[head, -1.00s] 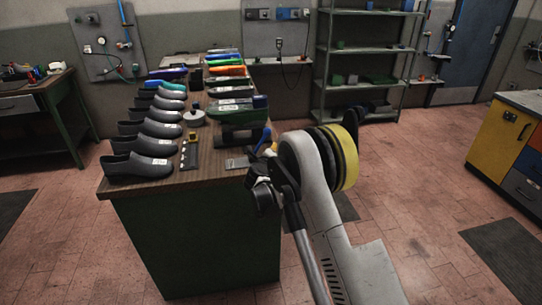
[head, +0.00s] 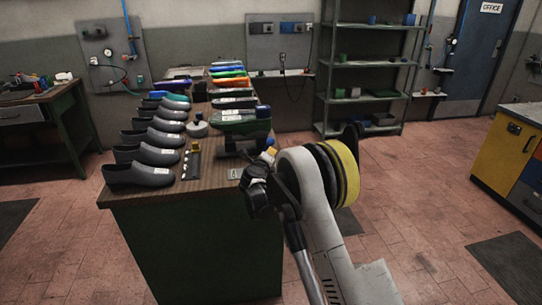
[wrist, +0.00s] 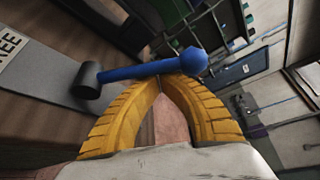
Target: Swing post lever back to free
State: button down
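In the wrist view the blue post lever (wrist: 140,72) runs from a dark round pivot (wrist: 86,80) on a grey bar to a blue ball end (wrist: 194,62). The yellow fingers of my gripper (wrist: 160,80) bend together and their tips meet at the lever, near its ball end. The lever crosses just beyond the tips; I cannot tell whether they touch it. In the head view my gripper (head: 268,150) is at the bench's right edge beside the press (head: 238,142). The lever is mostly hidden there by my arm.
The bench (head: 160,200) carries a row of dark shoes (head: 140,176) on the left and coloured ones at the back. A metal shelf (head: 364,96) stands behind. A yellow cabinet (head: 500,155) is at the right. The floor between is clear.

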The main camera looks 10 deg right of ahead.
jog(key=shift+a+r+n, duration=0.3)
jog(key=shift+a+n, duration=0.05)
jog(key=shift+n, duration=0.15)
jog(key=shift+a+r+n+t+h+b, duration=0.4)
jog(key=shift+a+n+t+h+b, duration=0.1)
jog(key=shift+a+n+h+b, duration=0.25)
jog(key=a+n+t+b, duration=0.1)
jog(key=a+n+b, duration=0.1)
jog(key=a+n, duration=0.2)
jog(key=shift+a+r+t+h+b, duration=0.35)
jog(key=shift+a+r+t+h, duration=0.1)
jog(key=shift+a, duration=1)
